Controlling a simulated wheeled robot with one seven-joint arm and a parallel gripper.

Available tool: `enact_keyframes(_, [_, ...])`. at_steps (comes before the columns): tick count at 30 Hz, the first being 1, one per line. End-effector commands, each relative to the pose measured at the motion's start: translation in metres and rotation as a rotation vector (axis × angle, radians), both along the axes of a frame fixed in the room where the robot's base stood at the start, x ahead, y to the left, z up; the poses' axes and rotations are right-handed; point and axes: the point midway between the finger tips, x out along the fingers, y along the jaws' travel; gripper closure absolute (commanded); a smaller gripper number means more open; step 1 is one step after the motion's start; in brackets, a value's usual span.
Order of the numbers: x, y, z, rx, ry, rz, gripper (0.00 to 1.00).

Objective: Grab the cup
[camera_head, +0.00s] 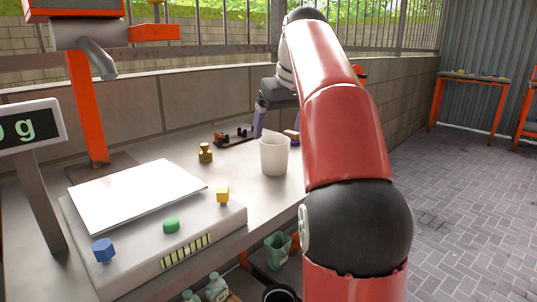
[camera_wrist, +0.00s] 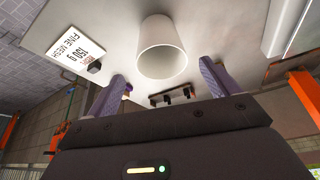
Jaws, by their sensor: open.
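The cup (camera_head: 274,157) is a plain white open-topped cup standing upright on the grey bench, just left of my red arm in the head view. In the wrist view the cup (camera_wrist: 161,52) appears centred between my two purple fingers. My gripper (camera_wrist: 162,72) is open and empty, with one finger on each side of the cup in the picture. In the head view my gripper (camera_head: 275,122) is behind the cup, partly hidden by it and my arm. I cannot tell whether the fingertips reach around the cup.
A scale (camera_head: 160,262) with a white plate, coloured blocks and a display stands at left. A brass weight (camera_head: 205,153) and a dark weight holder (camera_head: 234,137) stand near the cup. A labelled card (camera_wrist: 84,39) lies nearby. A green cup (camera_head: 278,250) is below the bench.

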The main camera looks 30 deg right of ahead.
Motion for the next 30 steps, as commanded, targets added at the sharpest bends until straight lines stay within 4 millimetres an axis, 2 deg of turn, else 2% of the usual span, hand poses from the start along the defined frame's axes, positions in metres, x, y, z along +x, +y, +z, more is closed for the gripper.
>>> enact_keyframes(13, [0.027,0.003,-0.056,0.000,0.002,0.001,0.13])
enact_keyframes(17, [0.030,0.004,-0.064,0.000,0.001,0.001,0.13])
enact_keyframes(23, [0.031,0.003,-0.064,0.000,0.000,0.000,0.13])
enact_keyframes(26, [0.031,0.003,-0.063,0.000,0.000,0.000,0.22])
enact_keyframes(30, [0.031,0.003,-0.063,0.000,0.000,0.000,0.40])
